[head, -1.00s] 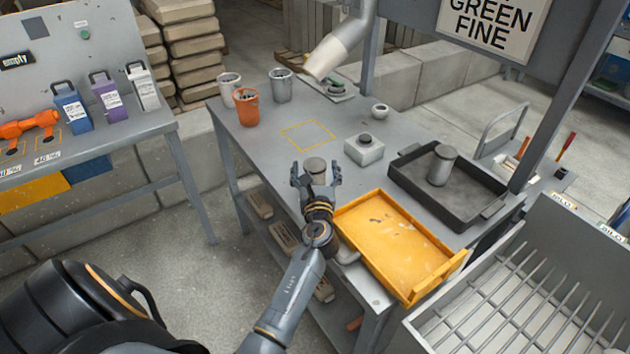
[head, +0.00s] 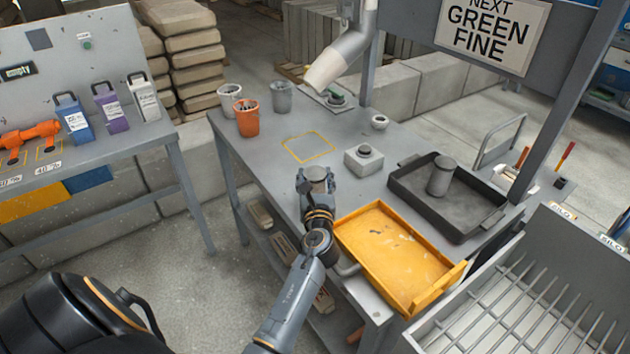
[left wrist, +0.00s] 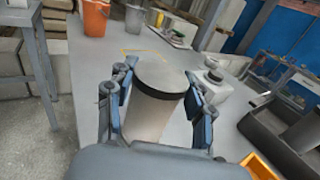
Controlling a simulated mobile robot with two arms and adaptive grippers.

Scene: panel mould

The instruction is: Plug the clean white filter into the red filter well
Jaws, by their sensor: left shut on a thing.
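My left gripper (head: 317,183) is shut on a grey cylinder (head: 317,173) near the front left edge of the grey table. In the left wrist view, the cylinder (left wrist: 157,98) is pale grey with a dark band around its top and stands upright between the fingers (left wrist: 160,105). I cannot tell whether its base touches the table. I cannot make out a clean white filter or a red filter well for certain. An orange-red cup (head: 247,122) with dark contents stands at the table's back left. My right gripper is not in view.
A yellow tray (head: 350,222) lies right of my gripper. A black tray (head: 470,226) holds another grey cylinder (head: 440,178). A square block with a round knob (head: 364,160) stands behind. A yellow outlined square (head: 308,148) is bare. A pale spout (head: 340,62) hangs over the back.

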